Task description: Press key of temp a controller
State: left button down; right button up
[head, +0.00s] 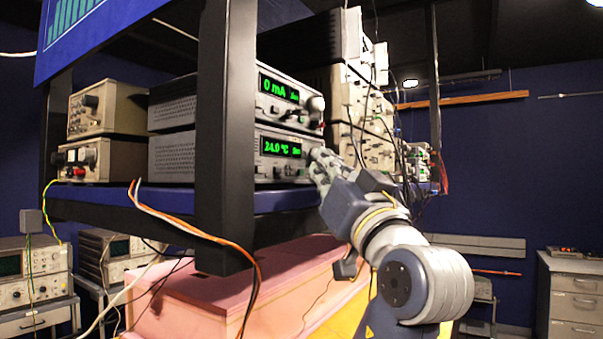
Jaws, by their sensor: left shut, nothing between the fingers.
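The temperature controller (277,147) is the lower of two stacked grey units on the blue shelf. Its green display reads about 24.0 °C, with small keys below it. My left gripper (318,162) is shut and empty, with its fingertips at the right end of the controller's front panel. The fingers hide that part of the panel, and I cannot tell whether they touch a key. My right gripper is not in view.
A unit reading 0 mA (279,89) sits on top of the controller. A black rack post (224,130) stands in front at left. Stacked instruments (358,118) with hanging cables stand close on the right. A pink foam block (250,275) lies below the shelf (170,200).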

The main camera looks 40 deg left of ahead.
pick_arm(q)
jog(key=shift+a, duration=0.1)
jog(key=shift+a+b, duration=0.25)
jog(key=shift+b, duration=0.05)
dwell(0.4)
jog(key=shift+a, duration=0.2)
dwell(0.6)
jog(key=shift+s+a, duration=0.1)
dwell(0.5)
jog(key=shift+b, duration=0.35)
jog(key=shift+f, duration=0.25)
